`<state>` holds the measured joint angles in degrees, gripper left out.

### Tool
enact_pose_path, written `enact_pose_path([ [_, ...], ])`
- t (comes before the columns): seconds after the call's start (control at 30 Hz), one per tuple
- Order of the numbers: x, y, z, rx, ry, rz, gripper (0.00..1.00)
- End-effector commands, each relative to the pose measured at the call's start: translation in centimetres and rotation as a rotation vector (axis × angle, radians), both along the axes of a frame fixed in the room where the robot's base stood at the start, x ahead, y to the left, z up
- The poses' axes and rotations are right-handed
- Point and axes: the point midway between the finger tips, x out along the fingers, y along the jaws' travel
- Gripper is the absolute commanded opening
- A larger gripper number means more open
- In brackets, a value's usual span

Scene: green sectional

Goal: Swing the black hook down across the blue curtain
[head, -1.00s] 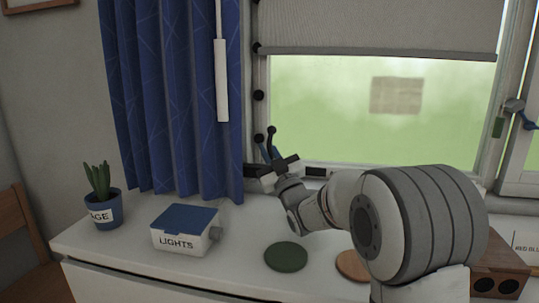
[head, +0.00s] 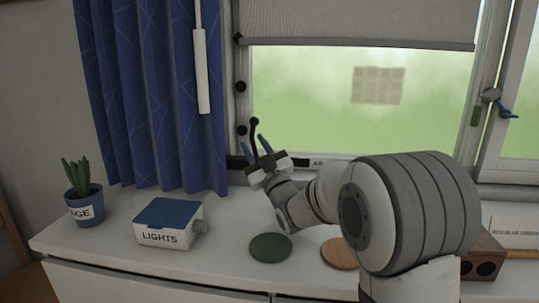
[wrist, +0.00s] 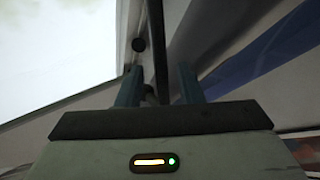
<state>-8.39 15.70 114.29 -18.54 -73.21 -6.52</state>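The black hook (head: 254,131) is a thin dark rod with a round tip, standing up by the window frame just right of the blue curtain (head: 150,95). My gripper (head: 257,147) is at the hook, its blue fingers on either side of the rod. In the wrist view the dark rod (wrist: 157,45) runs down between the two fingers (wrist: 160,85), with a gap showing beside it, so the gripper looks open around it. The rod's lower end is hidden by the gripper. Blue curtain cloth (wrist: 255,60) shows at the right of the wrist view.
Black knobs (head: 241,87) line the window frame. A white wand (head: 202,72) hangs before the curtain.

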Motion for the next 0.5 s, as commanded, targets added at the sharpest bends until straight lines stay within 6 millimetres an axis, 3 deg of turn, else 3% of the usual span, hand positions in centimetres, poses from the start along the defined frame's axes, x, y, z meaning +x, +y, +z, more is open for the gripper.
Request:
enact_pose_path([
  [0.3,-6.4,-3.6,0.2,0.0,-0.002,-0.002,0.33],
  [0.5,-8.8,-4.9,0.1,-0.001,-0.002,-0.001,0.33],
])
